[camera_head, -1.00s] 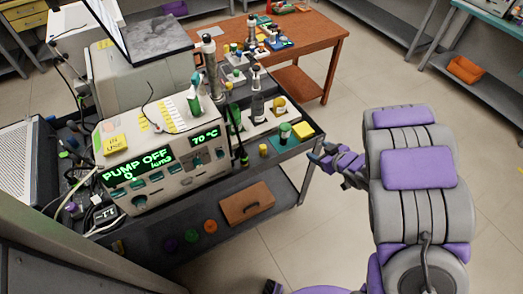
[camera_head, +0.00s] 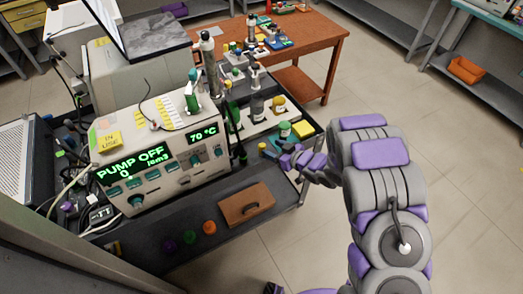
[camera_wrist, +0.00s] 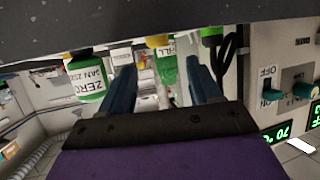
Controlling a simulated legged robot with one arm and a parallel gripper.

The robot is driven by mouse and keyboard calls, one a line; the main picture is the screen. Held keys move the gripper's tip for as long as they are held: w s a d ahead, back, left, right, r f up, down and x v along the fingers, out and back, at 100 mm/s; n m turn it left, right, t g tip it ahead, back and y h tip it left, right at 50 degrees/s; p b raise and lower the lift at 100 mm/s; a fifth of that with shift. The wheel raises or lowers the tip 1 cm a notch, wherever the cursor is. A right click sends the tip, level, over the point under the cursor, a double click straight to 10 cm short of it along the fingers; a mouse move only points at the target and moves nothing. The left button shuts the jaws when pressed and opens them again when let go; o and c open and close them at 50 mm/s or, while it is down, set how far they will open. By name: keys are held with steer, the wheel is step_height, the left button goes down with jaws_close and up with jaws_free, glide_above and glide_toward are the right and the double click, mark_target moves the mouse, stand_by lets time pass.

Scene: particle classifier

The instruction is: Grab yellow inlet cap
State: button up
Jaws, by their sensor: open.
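The small yellow cap (camera_head: 262,146) stands near the front edge of the cart top, right of the pump unit. In the wrist view, which looks upside down, the yellow cap (camera_wrist: 157,41) shows between and beyond my two blue fingers, its upper part cut off by the dark cart edge. My gripper (camera_head: 276,154) is open and close to the right of the cap in the head view. In the wrist view my gripper (camera_wrist: 161,78) is empty, its fingers spread to either side of the cap. I cannot tell whether either finger touches it.
The pump unit (camera_head: 165,165) reads PUMP OFF and 70 °C. A green-capped bottle (camera_head: 284,129) labelled ZERO (camera_wrist: 88,82) and a yellow pad (camera_head: 303,129) are close behind my gripper.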

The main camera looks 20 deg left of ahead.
mark_target(263, 146)
steer(key=shift+w+a+f+b, duration=0.35)
steer(key=shift+a+f, duration=0.25)
steer(key=shift+a, duration=0.1)
steer(key=b+x, duration=0.1)
steer(key=x, duration=0.3)
steer(key=shift+w+f, duration=0.1)
steer(key=shift+f, duration=0.2)
steer(key=shift+c, duration=0.4)
steer(key=shift+d, duration=0.1)
steer(key=c, duration=1)
